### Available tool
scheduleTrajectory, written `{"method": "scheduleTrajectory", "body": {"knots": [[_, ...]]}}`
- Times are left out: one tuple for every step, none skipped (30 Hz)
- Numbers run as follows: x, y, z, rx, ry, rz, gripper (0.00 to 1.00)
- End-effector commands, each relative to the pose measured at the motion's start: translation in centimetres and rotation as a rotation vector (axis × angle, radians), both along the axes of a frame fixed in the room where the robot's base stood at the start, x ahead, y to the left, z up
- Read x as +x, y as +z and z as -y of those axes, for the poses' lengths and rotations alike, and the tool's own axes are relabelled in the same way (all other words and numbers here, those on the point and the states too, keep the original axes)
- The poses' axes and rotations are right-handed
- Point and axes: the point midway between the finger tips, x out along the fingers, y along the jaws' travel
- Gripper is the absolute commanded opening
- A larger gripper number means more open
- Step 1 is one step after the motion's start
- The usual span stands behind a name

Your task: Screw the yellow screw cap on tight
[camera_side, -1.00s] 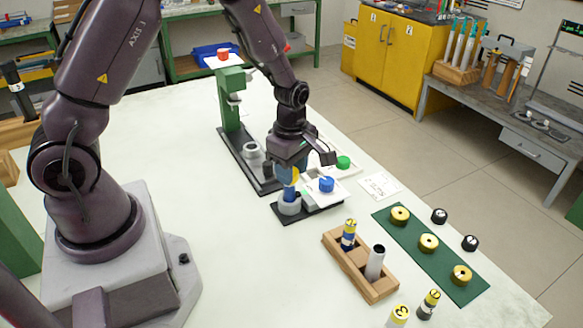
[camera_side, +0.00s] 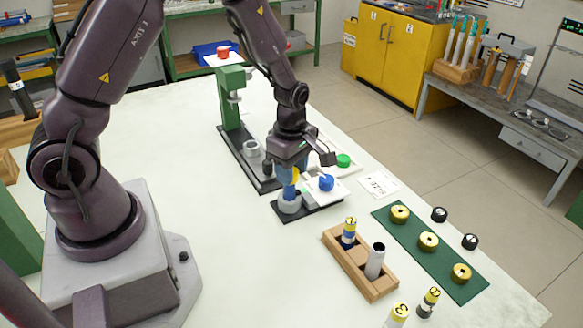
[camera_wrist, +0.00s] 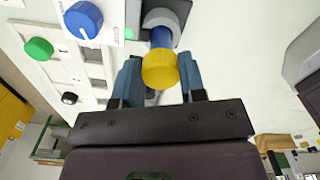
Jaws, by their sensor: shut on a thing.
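The yellow screw cap (camera_wrist: 160,69) sits on top of a blue rod (camera_wrist: 162,38), in line with it as far as I can see. The rod stands in a round grey holder (camera_side: 289,205) on a dark base plate. My gripper (camera_wrist: 161,80) is shut on the cap, one blue finger on each side. In the side view my gripper (camera_side: 290,178) points down over the holder, and its fingers hide most of the cap, leaving a small yellow part showing. The threads are hidden.
A blue knob (camera_side: 327,184) on a white panel stands right beside the holder, with a green button (camera_side: 343,161) behind. A green press (camera_side: 231,103) stands behind left. A wooden rack (camera_side: 361,265) with two rods and a green mat (camera_side: 436,250) with yellow rings lie front right.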

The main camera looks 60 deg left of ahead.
Motion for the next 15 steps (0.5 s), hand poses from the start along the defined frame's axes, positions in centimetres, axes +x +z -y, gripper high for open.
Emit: {"method": "scheduleTrajectory", "body": {"knots": [[-0.06,-0.31,0.03,0.001,0.0,-0.003,0.12],[-0.07,-0.34,0.02,0.001,0.0,-0.003,0.12],[-0.08,-0.36,0.02,0.001,0.0,-0.003,0.09],[-0.08,-0.36,0.02,0.001,0.0,-0.003,0.08],[-0.08,-0.37,0.02,0.001,0.0,-0.003,0.08],[-0.08,-0.38,0.02,0.001,0.0,-0.003,0.08],[-0.09,-0.39,0.03,0.001,0.0,-0.003,0.08],[-0.09,-0.4,0.03,0.001,0.0,-0.003,0.08],[-0.1,-0.41,0.02,0.001,0.0,-0.003,0.08],[-0.1,-0.41,0.02,0.001,0.0,-0.003,0.08],[-0.1,-0.42,0.02,0.001,0.0,-0.003,0.39],[-0.1,-0.43,0.02,0.001,0.0,-0.003,0.49],[-0.1,-0.42,0.02,0.001,0.0,-0.003,0.55],[-0.1,-0.4,0.02,0.001,0.0,-0.003,0.62],[-0.09,-0.37,0.02,0.001,0.0,-0.003,0.67]]}}
